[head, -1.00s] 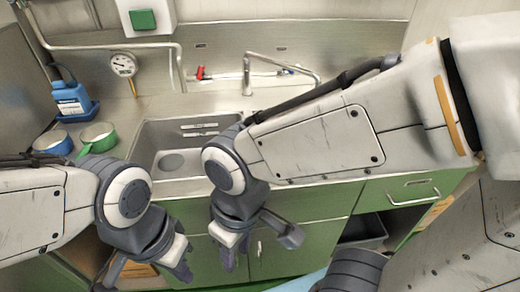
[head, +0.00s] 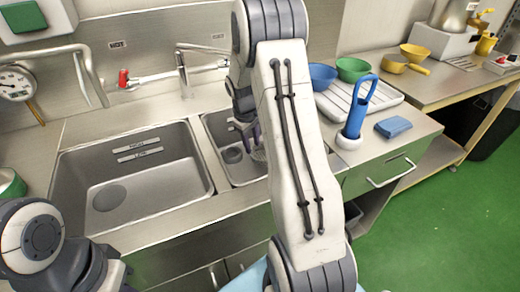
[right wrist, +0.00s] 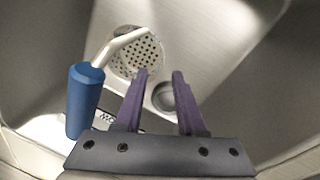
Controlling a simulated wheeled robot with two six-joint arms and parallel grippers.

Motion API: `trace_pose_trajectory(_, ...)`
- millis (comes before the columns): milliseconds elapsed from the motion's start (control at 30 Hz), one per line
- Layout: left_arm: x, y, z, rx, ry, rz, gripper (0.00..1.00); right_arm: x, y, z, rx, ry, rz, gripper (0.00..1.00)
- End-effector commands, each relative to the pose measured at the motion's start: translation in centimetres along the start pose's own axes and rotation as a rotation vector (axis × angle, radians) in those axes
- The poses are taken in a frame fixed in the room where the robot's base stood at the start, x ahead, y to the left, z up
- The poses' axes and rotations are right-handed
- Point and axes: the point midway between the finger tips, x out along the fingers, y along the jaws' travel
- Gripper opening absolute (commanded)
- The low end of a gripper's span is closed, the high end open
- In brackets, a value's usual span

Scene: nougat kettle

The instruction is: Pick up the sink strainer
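The sink strainer (right wrist: 138,52) is a round, perforated metal piece in the small right sink basin in the right wrist view. In the head view its pale top (head: 259,155) shows partly, beside my arm. A white rod with a blue handle (right wrist: 86,100) reaches to the strainer; I cannot tell whether they are joined. My right gripper (right wrist: 160,74) is open and empty, its purple fingers pointing into the basin, with the strainer ahead and slightly left. In the head view the right gripper (head: 246,131) is over that basin. My left arm shows at bottom left; its fingers are out of frame.
A dark drain (right wrist: 164,97) lies close to the strainer. The larger left basin (head: 130,180) is empty. A faucet (head: 183,75) stands behind the basins.

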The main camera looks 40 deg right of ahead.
Motion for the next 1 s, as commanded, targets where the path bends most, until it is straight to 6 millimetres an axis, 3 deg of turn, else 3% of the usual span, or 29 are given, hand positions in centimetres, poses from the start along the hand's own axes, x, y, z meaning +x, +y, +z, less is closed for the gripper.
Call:
trace_pose_trajectory(600, -0.1, 0.0, 0.0, 0.0, 0.0, 0.0, 0.0, 7.4, -0.1, 0.3, -0.001, -0.002, -0.002, 0.39)
trace_pose_trajectory(900, -0.1, 0.0, 0.0, 0.0, 0.0, 0.0, 0.0, 8.1, -0.1, 0.2, 0.0, 0.001, -0.001, 0.39)
trace_pose_trajectory(933, -0.1, 0.0, 0.0, 0.0, 0.0, 0.0, 0.0, 8.1, -0.1, 0.2, 0.0, 0.001, -0.001, 0.35)
trace_pose_trajectory(1000, -0.1, 0.0, 0.0, 0.0, 0.0, 0.0, 0.0, 8.1, -0.1, 0.2, 0.0, 0.001, -0.001, 0.08)
